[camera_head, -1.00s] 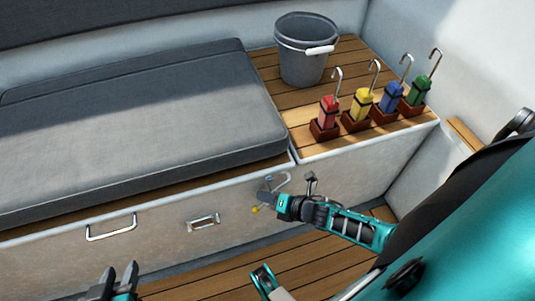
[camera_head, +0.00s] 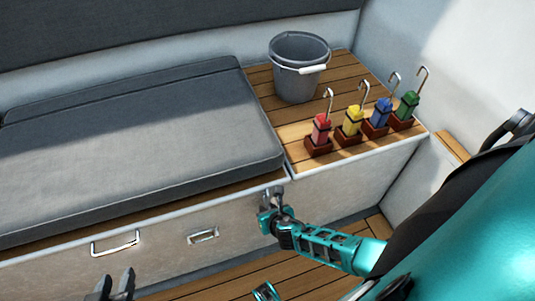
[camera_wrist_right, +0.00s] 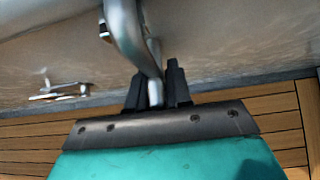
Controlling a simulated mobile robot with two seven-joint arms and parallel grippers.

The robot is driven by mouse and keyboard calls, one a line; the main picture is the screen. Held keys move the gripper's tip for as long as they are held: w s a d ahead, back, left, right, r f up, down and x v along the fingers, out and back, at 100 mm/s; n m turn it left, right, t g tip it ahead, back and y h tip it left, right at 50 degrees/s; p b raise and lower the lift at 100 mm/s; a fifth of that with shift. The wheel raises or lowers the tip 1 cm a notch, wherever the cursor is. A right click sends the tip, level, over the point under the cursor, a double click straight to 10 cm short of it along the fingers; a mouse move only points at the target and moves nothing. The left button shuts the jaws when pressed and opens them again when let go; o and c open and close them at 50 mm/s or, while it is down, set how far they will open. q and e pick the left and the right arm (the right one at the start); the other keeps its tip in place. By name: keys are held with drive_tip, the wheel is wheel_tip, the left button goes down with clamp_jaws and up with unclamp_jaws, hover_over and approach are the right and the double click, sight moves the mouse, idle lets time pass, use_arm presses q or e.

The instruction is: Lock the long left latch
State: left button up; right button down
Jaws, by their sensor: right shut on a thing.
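The long latch (camera_head: 276,192) is a bright metal bar on the upper right end of the bench front, just under the seat edge. In the right wrist view it is a thick curved grey rod (camera_wrist_right: 122,30) that runs down between my fingers. My right gripper (camera_head: 268,213) is shut on the rod's lower part, and its black fingers (camera_wrist_right: 156,80) stand on both sides of it. The gripper hides much of the latch in the head view. My left gripper (camera_head: 118,281) is at the lower left, open and empty, away from the bench front.
A D-shaped handle (camera_head: 115,243) and a small rectangular pull (camera_head: 203,236) are on the bench front to the left. A grey cushion (camera_head: 140,140) lies above. A bucket (camera_head: 298,80) and several coloured hooked blocks stand on the wooden top. The wooden floor (camera_head: 225,287) is clear.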

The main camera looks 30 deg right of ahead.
use_arm(q)
drive_tip(key=shift+r, duration=0.15)
use_arm(e)
drive_tip(key=shift+d+h, duration=0.1)
drive_tip(key=shift+h, duration=0.2)
use_arm(q)
drive_tip(key=shift+a, duration=0.1)
drive_tip(key=shift+s, duration=0.15)
use_arm(e)
drive_tip(key=c, duration=1.2)
unclamp_jaws()
drive_tip(key=shift+o, duration=0.2)
